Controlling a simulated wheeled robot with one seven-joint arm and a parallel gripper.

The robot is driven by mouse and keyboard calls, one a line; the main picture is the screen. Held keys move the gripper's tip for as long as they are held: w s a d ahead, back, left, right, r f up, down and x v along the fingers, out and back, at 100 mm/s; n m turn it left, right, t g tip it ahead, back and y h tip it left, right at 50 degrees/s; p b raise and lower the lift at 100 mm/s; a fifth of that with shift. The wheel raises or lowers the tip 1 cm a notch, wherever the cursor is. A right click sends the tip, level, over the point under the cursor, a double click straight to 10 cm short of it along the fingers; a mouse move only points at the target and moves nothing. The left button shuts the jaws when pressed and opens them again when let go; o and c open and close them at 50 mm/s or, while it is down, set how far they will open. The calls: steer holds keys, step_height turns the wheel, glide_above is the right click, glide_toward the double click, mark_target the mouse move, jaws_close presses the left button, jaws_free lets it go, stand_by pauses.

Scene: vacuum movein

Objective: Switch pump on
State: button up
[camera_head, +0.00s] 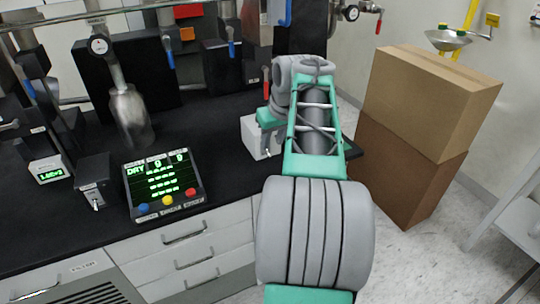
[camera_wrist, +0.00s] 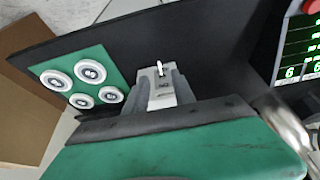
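A small white box (camera_head: 258,138) stands on the black bench, partly hidden behind my gripper. In the wrist view, a white box (camera_wrist: 162,88) with a small light toggle (camera_wrist: 160,68) on it shows between my grey fingers; its label is too small to read. My gripper (camera_head: 267,132) is over the white box in the head view. In the wrist view, the fingers of my gripper (camera_wrist: 160,82) are apart, one on each side of the box. I cannot tell whether they touch it.
A display panel (camera_head: 162,182) with coloured buttons and a dark switch box (camera_head: 96,188) stand to the left on the bench. A metal flask (camera_head: 129,112) hangs behind them. Stacked cardboard boxes (camera_head: 430,100) stand right of the bench. A green plate with round discs (camera_wrist: 85,78) shows in the wrist view.

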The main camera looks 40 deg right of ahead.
mark_target(268, 152)
steer(key=x, duration=0.5)
steer(key=shift+w+f, duration=0.1)
steer(key=shift+f, duration=0.1)
jaws_close()
stand_by(0.3)
